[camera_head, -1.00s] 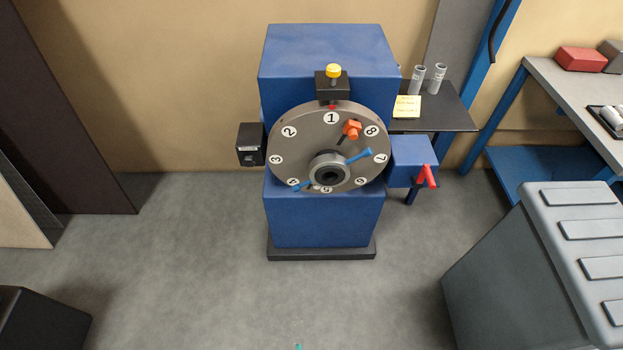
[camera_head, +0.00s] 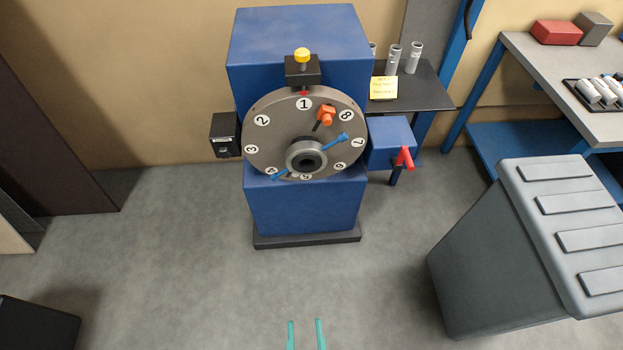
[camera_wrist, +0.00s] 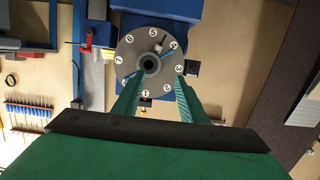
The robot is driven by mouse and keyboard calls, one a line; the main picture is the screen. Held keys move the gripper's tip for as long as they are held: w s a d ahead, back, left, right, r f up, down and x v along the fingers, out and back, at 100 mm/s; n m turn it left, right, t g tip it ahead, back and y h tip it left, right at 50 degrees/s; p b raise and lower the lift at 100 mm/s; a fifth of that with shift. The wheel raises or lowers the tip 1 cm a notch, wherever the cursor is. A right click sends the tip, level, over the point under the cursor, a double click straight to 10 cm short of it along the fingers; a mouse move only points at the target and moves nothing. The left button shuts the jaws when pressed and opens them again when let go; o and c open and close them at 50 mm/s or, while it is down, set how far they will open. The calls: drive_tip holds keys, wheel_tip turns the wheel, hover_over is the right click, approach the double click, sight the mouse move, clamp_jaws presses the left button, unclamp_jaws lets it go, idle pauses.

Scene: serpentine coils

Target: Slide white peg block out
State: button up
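My gripper (camera_head: 305,335) shows as two green fingertips at the bottom edge of the head view, apart and with nothing between them. In the wrist view my gripper (camera_wrist: 158,78) is open, its fingers pointing toward the numbered grey dial (camera_head: 280,158) on the blue machine (camera_head: 300,40). The dial also shows in the wrist view (camera_wrist: 131,57), well beyond the fingertips. An orange clamp (camera_head: 326,114) and a blue-ended rod (camera_head: 342,139) sit on the dial's face.
A grey ribbed bin (camera_head: 500,250) stands at the right. Behind it are a workbench (camera_head: 540,60) and a dark shelf (camera_head: 440,97) with several pale cylinders. A blue box with a red lever (camera_head: 404,158) juts from the machine. The floor in front is clear.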

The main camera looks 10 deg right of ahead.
drive_tip(key=w+f, duration=0.6)
drive_tip(key=w, duration=0.3)
drive_tip(key=m+t, duration=0.2)
drive_tip(key=t, duration=0.1)
approach(296, 176)
drive_tip(key=w, duration=0.8)
drive_tip(key=shift+w+r, duration=0.1)
drive_tip(key=shift+r, duration=0.2)
clamp_jaws()
